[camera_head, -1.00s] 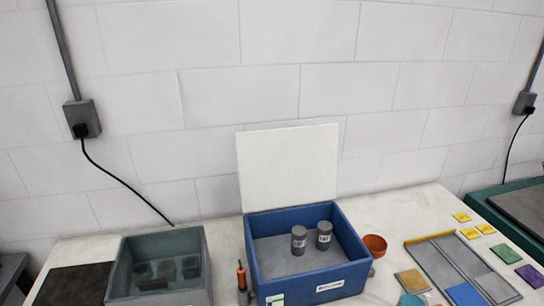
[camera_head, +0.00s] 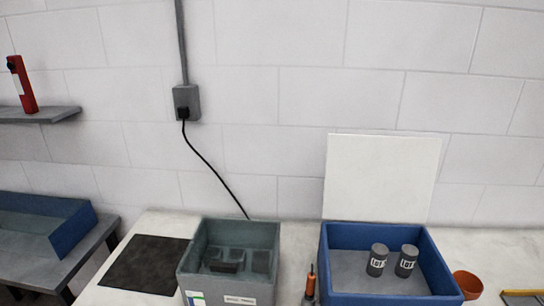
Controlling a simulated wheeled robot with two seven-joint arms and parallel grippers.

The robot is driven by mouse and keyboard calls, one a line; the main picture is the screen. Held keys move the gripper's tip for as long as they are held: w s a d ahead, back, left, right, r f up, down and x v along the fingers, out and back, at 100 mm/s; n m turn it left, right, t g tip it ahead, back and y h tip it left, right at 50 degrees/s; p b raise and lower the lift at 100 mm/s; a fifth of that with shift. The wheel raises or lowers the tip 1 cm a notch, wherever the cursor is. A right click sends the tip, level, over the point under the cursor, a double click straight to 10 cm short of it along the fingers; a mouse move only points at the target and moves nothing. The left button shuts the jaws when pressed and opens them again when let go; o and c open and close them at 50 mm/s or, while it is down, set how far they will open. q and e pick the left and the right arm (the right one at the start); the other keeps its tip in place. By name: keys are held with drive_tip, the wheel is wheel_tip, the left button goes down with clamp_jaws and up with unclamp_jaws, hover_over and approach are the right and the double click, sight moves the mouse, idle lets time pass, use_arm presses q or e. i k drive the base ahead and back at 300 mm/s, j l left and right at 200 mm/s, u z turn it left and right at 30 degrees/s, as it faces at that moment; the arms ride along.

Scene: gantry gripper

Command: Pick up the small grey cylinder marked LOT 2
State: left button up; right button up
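Two small grey cylinders stand upright side by side in the blue box (camera_head: 385,300) at the right, the left cylinder (camera_head: 377,259) and the right cylinder (camera_head: 406,261). Each has a white label that seems to begin with LOT. The number on each is too small to read surely, so I cannot tell which is LOT 2. Neither of my grippers is in view.
A white panel (camera_head: 380,178) stands upright behind the blue box. A grey-green box (camera_head: 190,262) with dark blocks is left of it, beside a black mat (camera_head: 147,265). An orange-tipped tool (camera_head: 311,284) stands between the boxes. An orange pot (camera_head: 467,284) is at the right.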

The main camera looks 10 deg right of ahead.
sight(407, 260)
drive_tip(key=k+l+z, duration=0.15)
drive_tip(key=k+l, duration=0.2)
drive_tip(key=k+l+z, duration=0.15)
drive_tip(key=k+l, duration=0.2)
drive_tip(key=k+l+z, duration=0.15)
drive_tip(key=k+l, duration=0.2)
drive_tip(key=l, duration=0.25)
